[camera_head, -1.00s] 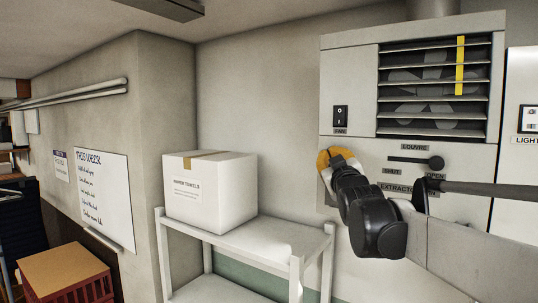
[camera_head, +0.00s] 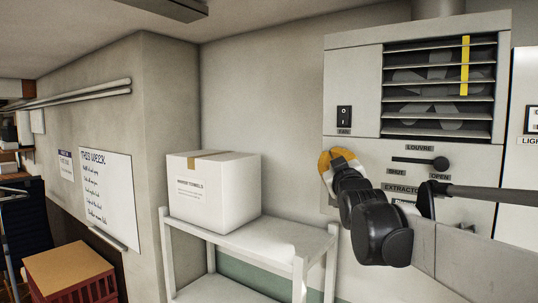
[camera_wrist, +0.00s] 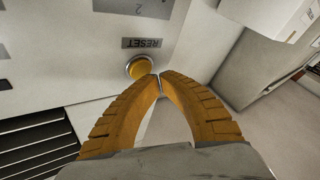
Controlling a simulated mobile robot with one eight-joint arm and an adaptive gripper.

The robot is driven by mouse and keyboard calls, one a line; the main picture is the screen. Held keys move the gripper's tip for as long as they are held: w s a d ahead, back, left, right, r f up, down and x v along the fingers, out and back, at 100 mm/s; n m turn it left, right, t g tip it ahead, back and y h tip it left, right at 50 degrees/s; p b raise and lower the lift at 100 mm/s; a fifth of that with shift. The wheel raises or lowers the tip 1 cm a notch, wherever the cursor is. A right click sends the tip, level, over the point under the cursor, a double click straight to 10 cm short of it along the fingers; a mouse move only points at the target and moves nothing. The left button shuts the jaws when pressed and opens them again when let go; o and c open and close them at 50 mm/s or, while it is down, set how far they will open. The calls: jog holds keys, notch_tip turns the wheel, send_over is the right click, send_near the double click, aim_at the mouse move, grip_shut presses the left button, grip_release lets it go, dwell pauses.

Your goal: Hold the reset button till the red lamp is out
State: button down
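In the head view my gripper (camera_head: 336,160) is at the cabinet's lower left and hides the button. No red lamp shows in either view.
Above my gripper are a fan switch (camera_head: 344,117) and a louvre grille (camera_head: 438,90). The louvre slider knob (camera_head: 441,163) is at the OPEN end. A white shelf (camera_head: 290,237) with a carton (camera_head: 213,192) stands to the left.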

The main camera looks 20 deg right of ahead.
jog(key=shift+a, duration=0.15)
jog(key=shift+s+a+p, duration=0.35)
jog(key=shift+s+a, duration=1.2)
jog(key=shift+a, duration=0.3)
jog(key=s+a+f+g+y+b, duration=0.3)
jog(key=f+b, duration=0.5)
jog(key=f, duration=0.6)
jog(key=s+a+f+g+b, duration=0.1)
jog(key=s+a+f+b, duration=0.35)
jog(key=f, duration=0.95)
jog(key=s+a+f+g+y+b, duration=0.2)
jog(key=a+f+b, duration=0.2)
jog(key=f+b, duration=0.85)
jog(key=s+a+f+g+b, duration=0.1)
jog(key=s+f+b, duration=0.4)
jog(key=f, duration=0.7)
jog(key=s+a+f+m+g+b, duration=0.1)
jog(key=s+f+b, duration=0.5)
jog(key=f, duration=0.7)
jog(key=s+a+f+g+y+b, duration=0.1)
jog(key=s+f+g+b, duration=0.3)
jog(key=f, duration=0.9)
jog(key=shift+s+a+m+g+b, duration=0.4)
jog(key=shift+s+a+b, duration=0.3)
jog(key=shift+s, duration=0.5)
